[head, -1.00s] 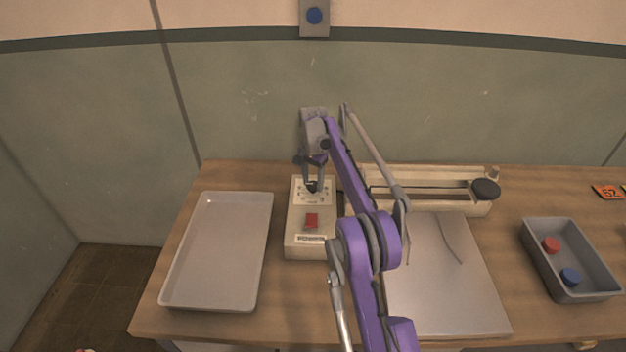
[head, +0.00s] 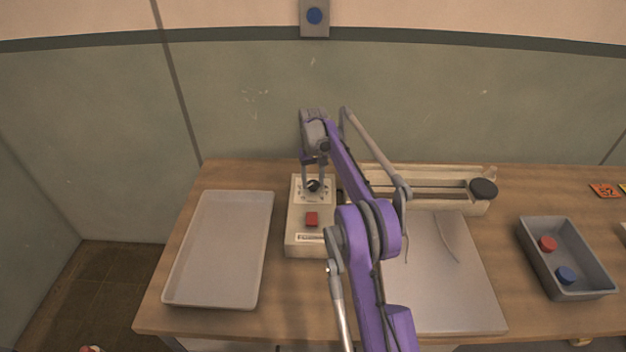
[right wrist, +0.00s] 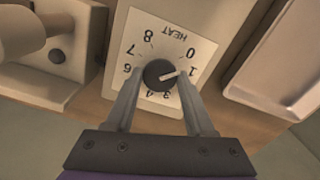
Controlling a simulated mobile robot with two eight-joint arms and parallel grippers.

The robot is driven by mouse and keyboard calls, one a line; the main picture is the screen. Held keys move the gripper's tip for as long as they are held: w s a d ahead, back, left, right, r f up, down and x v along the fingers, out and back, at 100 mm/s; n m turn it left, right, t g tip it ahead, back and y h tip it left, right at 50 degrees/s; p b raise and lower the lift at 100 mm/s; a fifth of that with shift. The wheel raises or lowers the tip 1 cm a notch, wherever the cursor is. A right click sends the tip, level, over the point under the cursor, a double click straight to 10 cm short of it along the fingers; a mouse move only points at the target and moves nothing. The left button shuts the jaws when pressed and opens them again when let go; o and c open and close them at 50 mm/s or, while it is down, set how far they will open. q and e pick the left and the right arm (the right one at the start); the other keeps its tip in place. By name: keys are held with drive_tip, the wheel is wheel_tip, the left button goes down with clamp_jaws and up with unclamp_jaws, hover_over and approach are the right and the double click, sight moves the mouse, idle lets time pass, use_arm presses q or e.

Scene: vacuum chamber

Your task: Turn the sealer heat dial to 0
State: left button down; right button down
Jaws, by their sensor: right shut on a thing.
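The sealer control box (head: 297,222) stands on the table with a white dial plate on its top. The plate, marked HEAT with numbers around it, shows upside down in the right wrist view (right wrist: 175,37). The black heat dial (right wrist: 157,75) is at its centre, and its white pointer points at about 1, close to 0. My right gripper (head: 313,183) comes down on the dial from above. Its two fingers are shut on the dial, one on each side, as the right wrist view (right wrist: 158,85) shows. My left gripper is not in view.
A red switch (head: 312,219) is on the box in front of the dial. An empty tray (head: 215,255) lies left. The sealer bar (head: 430,185) and a pale flat plate (head: 455,300) are right. A grey bin (head: 588,292) holds red and blue pieces.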

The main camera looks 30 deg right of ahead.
sight(313, 183)
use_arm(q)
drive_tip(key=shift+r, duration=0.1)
use_arm(e)
drive_tip(key=shift+n, duration=0.6)
drive_tip(key=shift+c, duration=1.3)
unclamp_jaws()
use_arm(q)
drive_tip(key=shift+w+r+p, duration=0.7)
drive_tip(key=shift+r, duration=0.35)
use_arm(e)
wheel_tip(313, 183, up, 11)
drive_tip(key=shift+f, duration=0.1)
